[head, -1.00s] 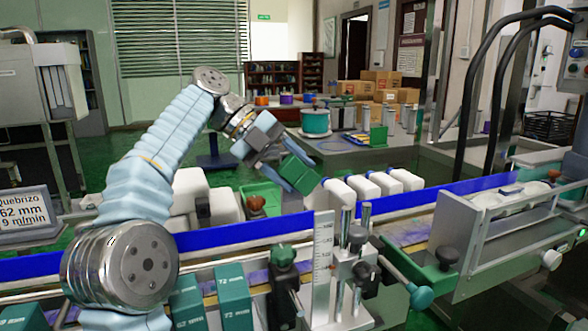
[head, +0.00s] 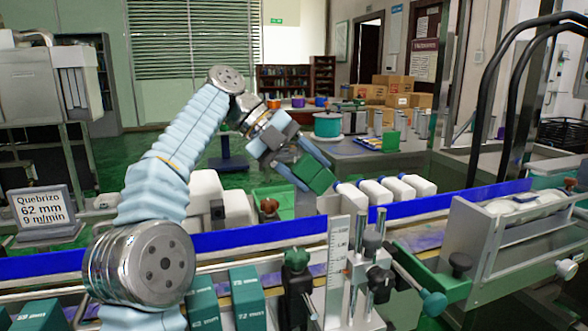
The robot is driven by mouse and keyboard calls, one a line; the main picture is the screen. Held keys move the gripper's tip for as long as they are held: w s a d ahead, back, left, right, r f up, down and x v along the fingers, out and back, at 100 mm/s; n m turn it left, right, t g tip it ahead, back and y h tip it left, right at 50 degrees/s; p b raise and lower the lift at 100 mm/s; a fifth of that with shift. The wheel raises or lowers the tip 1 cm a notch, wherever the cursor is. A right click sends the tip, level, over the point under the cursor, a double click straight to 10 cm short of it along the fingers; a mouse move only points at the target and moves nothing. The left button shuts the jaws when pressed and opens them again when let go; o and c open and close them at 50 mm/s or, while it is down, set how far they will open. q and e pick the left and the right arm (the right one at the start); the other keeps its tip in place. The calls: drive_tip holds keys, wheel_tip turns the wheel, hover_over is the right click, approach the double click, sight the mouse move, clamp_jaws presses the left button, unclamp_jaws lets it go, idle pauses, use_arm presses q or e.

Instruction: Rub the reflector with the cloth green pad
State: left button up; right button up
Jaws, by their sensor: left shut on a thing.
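My left gripper (head: 312,170) is in the middle of the head view, at the end of my arm that comes in from the left. Its light blue fingers are shut on a green block-like pad (head: 319,180), held tilted in the air above the far side of the conveyor. The pad appears close to the white bottles from this angle, but I cannot tell whether it touches them. I cannot make out the reflector for certain. My right gripper is not in view.
White bottles (head: 376,190) stand behind the conveyor's blue rail (head: 262,236). Teal boxes (head: 246,297) stand in front. An upright ruler (head: 338,262) and clamp posts (head: 372,262) rise at centre front. A metal-framed unit (head: 500,240) occupies the right. A display (head: 42,208) is at left.

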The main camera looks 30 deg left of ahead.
use_arm(q)
drive_tip(key=shift+w+d+f, duration=0.15)
drive_tip(key=shift+w, duration=0.05)
drive_tip(key=shift+s+a+f+b, duration=0.15)
drive_tip(key=shift+s+a+b, duration=0.2)
drive_tip(key=shift+s+a, duration=0.7)
drive_tip(key=shift+s, duration=0.1)
drive_tip(key=shift+s+d+f+b, duration=0.25)
drive_tip(key=shift+s+b, duration=0.15)
drive_tip(key=shift+b, duration=0.35)
drive_tip(key=shift+s+d+r+b, duration=0.15)
drive_tip(key=shift+s+d+b, duration=1.45)
drive_tip(key=shift+d, duration=0.25)
